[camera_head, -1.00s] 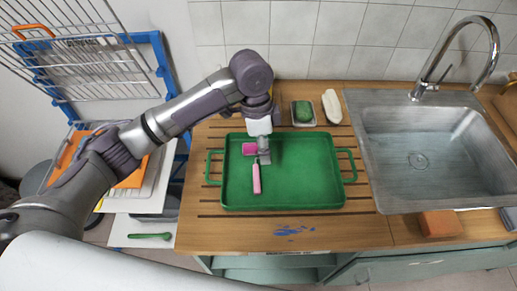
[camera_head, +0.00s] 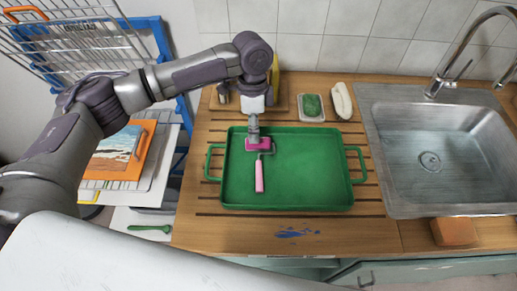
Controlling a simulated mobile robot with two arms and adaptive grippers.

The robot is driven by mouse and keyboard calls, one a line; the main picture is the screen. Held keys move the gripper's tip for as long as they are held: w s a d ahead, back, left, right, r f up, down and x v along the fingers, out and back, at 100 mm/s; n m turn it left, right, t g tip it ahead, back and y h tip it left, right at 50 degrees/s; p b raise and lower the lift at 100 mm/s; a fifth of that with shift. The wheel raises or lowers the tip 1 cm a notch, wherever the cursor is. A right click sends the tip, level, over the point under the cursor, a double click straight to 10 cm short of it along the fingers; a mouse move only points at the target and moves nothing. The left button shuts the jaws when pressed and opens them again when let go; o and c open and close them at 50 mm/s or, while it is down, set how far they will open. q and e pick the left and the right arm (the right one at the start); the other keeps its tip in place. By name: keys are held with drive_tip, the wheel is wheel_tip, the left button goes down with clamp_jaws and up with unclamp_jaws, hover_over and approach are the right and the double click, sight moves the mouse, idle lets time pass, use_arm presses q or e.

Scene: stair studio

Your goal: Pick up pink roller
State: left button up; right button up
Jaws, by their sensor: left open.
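The pink roller (camera_head: 260,177) lies in the green tray (camera_head: 310,180), left of the tray's middle. Its pink head is toward the back and its pink handle points to the front. My left gripper (camera_head: 254,137) is at the tray's back left part, just behind and over the roller head. Its fingers are small in the picture and partly hidden; I cannot tell whether they touch the roller. The gripper is open. My right gripper is not in view.
The tray stands on a slatted wooden counter (camera_head: 210,228). Behind it are a small dish with a green sponge (camera_head: 312,104) and a pale elongated object (camera_head: 341,100). A metal sink (camera_head: 440,150) is at the right, with a brown block (camera_head: 455,231) in front. A wire rack (camera_head: 75,45) stands at the left.

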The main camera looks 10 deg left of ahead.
sight(261, 165)
use_arm(q)
drive_tip(key=f, duration=0.1)
drive_tip(key=f+p, duration=0.1)
drive_tip(key=f, duration=0.3)
drive_tip(key=shift+s, duration=0.3)
drive_tip(key=c, duration=0.8)
